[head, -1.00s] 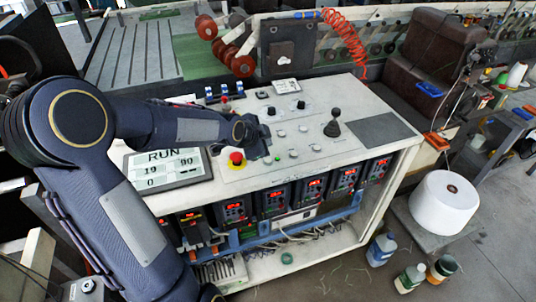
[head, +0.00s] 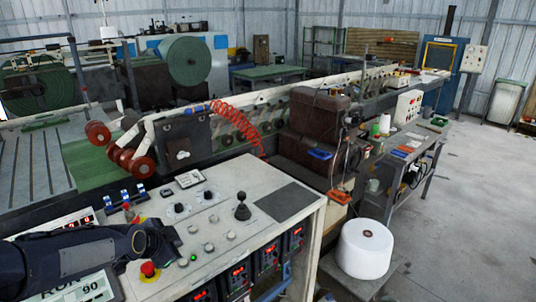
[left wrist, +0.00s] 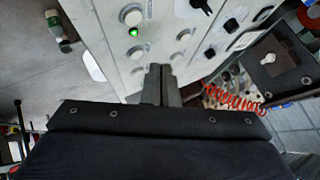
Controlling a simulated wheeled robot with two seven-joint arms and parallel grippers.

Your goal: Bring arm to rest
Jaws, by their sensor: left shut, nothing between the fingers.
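My left arm comes in from the left in the head view, low over the near-left part of the control panel (head: 213,240). My left gripper (head: 172,245) is above the panel, to the right of the red emergency-stop knob (head: 149,269). In the left wrist view its fingers (left wrist: 161,82) are together with nothing between them, in front of the panel's buttons. My arm hides part of the display (head: 90,288). My right gripper is out of view.
A black joystick (head: 242,208) stands up from the panel. A white roll (head: 364,249) sits to the right of the cabinet. A red coiled hose (head: 238,125) hangs behind the panel. Open floor (head: 470,220) lies at the right.

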